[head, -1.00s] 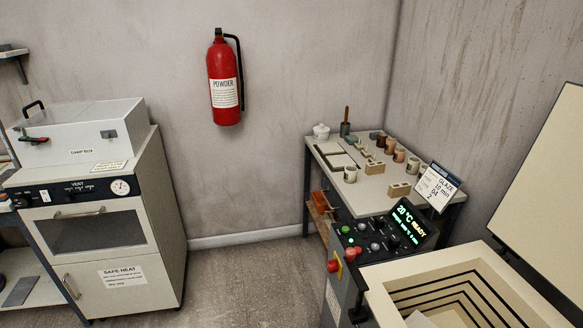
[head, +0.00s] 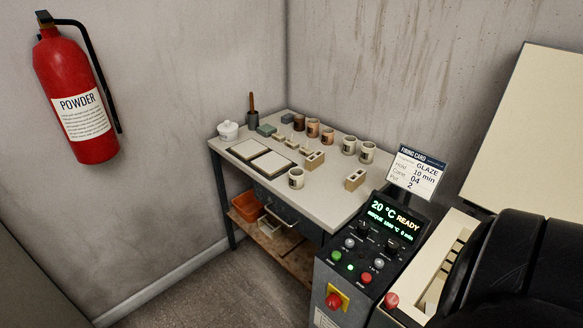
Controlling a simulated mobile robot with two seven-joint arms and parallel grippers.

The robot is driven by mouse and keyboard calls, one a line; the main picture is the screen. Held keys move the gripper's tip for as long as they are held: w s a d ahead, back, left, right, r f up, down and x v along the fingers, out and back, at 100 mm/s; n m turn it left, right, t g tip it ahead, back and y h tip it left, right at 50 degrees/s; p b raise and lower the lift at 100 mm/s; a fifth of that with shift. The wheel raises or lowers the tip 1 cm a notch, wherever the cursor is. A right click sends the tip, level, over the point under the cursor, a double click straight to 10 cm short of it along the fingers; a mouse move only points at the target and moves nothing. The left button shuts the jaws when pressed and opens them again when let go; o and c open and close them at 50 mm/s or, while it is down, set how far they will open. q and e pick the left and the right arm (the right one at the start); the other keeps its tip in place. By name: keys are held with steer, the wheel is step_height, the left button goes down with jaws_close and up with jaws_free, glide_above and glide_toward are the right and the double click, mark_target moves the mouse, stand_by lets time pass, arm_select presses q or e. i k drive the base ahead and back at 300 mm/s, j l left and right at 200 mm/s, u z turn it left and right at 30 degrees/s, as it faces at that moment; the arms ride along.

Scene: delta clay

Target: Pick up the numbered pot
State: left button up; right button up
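Several small pots stand on the work table (head: 335,200) in the corner. Two brown ones (head: 299,122) (head: 313,128) and a tan one (head: 328,135) stand in a row at the back with two cream ones (head: 349,145) (head: 367,152). Another cream pot (head: 296,178) stands alone near the front edge. Dark marks show on the pots, but they are too small to read as numbers. The firing card (head: 416,172) reads GLAZE, 10 min, cone 04, pot 2. Neither of my grippers is in view.
The kiln control panel (head: 372,240) reads 20 °C READY. The kiln (head: 452,226) stands right, partly hidden by my black arm. A fire extinguisher (head: 75,90) hangs left.

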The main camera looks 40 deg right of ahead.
mark_target(296, 174)
steer(key=i+z, duration=0.4)
steer(key=i+j+z, duration=0.1)
steer(key=z, duration=0.3)
steer(key=i+j+z, duration=0.2)
steer(key=z, duration=0.15)
steer(key=i+j+z, duration=0.4)
steer(key=k+l, duration=0.05)
steer(key=l, duration=0.05)
